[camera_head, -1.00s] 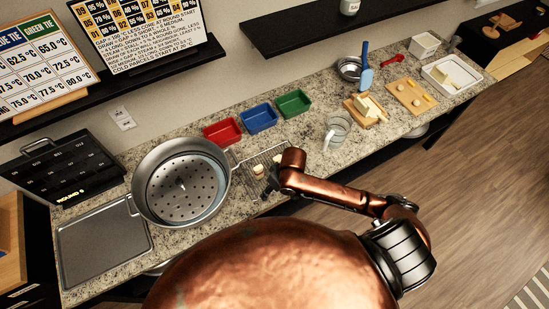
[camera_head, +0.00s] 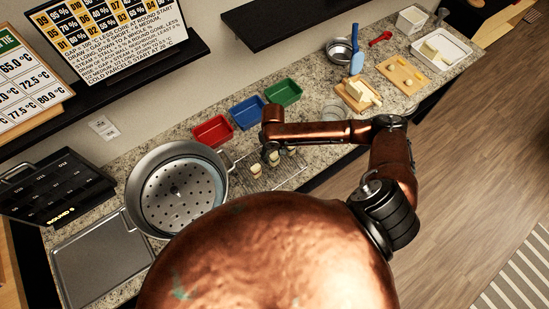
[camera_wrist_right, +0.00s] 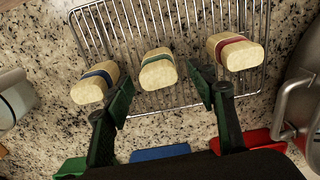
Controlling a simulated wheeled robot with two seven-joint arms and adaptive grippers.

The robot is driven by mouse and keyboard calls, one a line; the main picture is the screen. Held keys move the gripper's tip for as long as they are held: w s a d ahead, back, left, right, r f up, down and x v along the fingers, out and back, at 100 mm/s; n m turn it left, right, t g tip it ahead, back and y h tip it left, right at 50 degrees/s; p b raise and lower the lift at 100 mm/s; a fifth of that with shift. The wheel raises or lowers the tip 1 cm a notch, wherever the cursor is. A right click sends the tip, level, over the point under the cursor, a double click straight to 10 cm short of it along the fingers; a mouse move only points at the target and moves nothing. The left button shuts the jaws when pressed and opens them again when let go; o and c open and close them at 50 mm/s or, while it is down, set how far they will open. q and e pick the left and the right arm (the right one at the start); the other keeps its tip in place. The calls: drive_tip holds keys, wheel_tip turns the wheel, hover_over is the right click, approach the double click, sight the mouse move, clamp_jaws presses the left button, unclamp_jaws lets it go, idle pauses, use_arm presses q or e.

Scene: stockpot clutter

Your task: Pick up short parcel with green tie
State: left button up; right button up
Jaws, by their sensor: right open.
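Three pale parcels lie on a wire rack (camera_wrist_right: 215,15). The parcel with the green tie (camera_wrist_right: 157,69) is in the middle of the right wrist view, between the blue-tied parcel (camera_wrist_right: 95,82) on the left and the red-tied parcel (camera_wrist_right: 235,52) on the right. In the head view the parcels are small and their ties are hard to read. My right gripper (camera_wrist_right: 161,78) is open and empty, its fingertips on either side of the green-tied parcel's near end. I cannot tell its height above the rack. My left gripper is not in view.
A large steamer pot (camera_head: 178,190) stands beside the rack. Red (camera_head: 212,131), blue (camera_head: 247,112) and green (camera_head: 284,92) bins line the wall side. A glass jug (camera_head: 333,109) and a butter board (camera_head: 357,97) are further right. A metal tray (camera_head: 100,262) lies at left.

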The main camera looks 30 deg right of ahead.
wheel_tip(320, 180, down, 4)
drive_tip(key=shift+r+p, duration=0.1)
drive_tip(key=shift+p, duration=0.2)
drive_tip(key=shift+s+f, duration=0.1)
drive_tip(key=shift+f, duration=0.3)
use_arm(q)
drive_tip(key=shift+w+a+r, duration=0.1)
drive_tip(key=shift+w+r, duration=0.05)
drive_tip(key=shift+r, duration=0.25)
use_arm(e)
drive_tip(key=c, duration=1.3)
